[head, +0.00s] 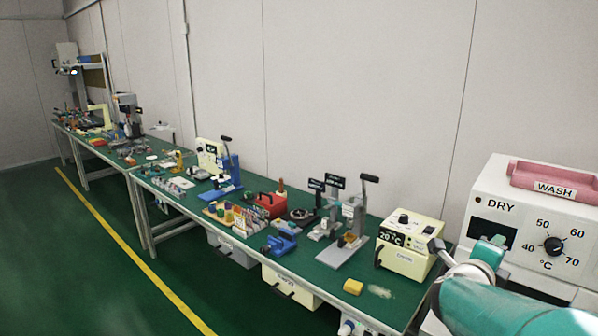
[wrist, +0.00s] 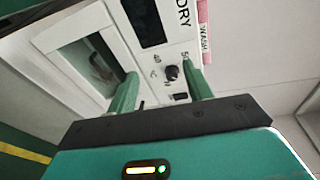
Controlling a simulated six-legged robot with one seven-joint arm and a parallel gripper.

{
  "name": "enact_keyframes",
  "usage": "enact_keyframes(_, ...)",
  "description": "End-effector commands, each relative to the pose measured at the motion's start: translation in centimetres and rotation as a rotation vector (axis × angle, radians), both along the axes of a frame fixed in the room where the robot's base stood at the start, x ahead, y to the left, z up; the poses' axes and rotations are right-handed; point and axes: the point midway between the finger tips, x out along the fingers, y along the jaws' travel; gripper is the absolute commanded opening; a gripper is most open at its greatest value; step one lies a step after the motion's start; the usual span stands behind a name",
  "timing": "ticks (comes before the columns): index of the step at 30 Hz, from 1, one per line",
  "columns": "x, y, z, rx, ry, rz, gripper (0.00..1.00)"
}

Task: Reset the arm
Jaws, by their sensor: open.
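My gripper (wrist: 160,88) shows in the wrist view as two green fingers standing well apart on a dark bar. Nothing is held between them. It faces the front of a white drying oven (wrist: 70,32) marked DRY, with its knob and window seen tilted beyond the fingers. In the head view my teal and grey arm reaches in at the lower right, in front of the same oven (head: 490,205). The arm covers the lower part of the oven there. I cannot tell the gap between fingers and oven.
A pink tray marked WASH (head: 555,180) lies on the oven. To the left, a green-topped bench (head: 310,270) along the wall carries a cream 20 °C box (head: 405,245), lever presses and a yellow block (head: 353,287). Green floor with a yellow line (head: 130,250) is clear.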

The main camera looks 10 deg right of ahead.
Motion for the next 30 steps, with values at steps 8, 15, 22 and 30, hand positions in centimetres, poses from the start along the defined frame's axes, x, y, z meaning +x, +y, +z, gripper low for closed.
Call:
enact_keyframes(8,3.5,16.4,0.3,-0.244,0.443,0.726,0.51)
enact_keyframes(15,-2.3,27.5,-2.8,-0.601,0.889,1.263,0.51)
enact_keyframes(22,-10.9,30.8,-5.9,-0.926,1.301,1.612,0.51)
enact_keyframes(30,-14.0,30.6,-6.9,-1.019,1.453,1.710,0.51)
